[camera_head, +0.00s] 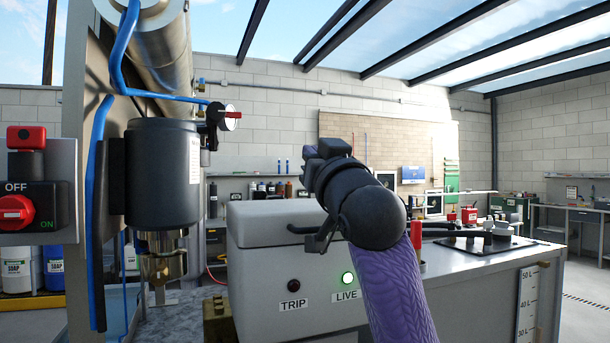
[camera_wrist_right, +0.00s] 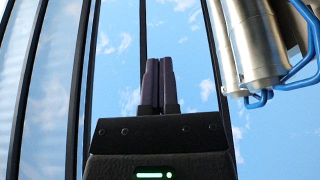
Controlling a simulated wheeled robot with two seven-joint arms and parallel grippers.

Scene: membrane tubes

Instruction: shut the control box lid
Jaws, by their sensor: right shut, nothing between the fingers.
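The control box (camera_head: 285,285) is a pale grey box in the middle of the head view, with a dark TRIP lamp and a lit green LIVE lamp. Its lid (camera_head: 265,220) lies over the top, its front edge along the body; I cannot tell whether it is fully seated. A dark handle (camera_head: 301,229) shows at the lid's front. My right gripper (camera_head: 325,152) is raised in front of and above the lid, and my arm hides the box's right part. In the right wrist view its fingers (camera_wrist_right: 158,72) are together and empty against the sky. My left gripper is out of view.
A switch panel (camera_head: 35,190) and a black cylinder housing (camera_head: 160,172) with blue pipes stand at the left. Steel tubes (camera_wrist_right: 250,45) show in the right wrist view.

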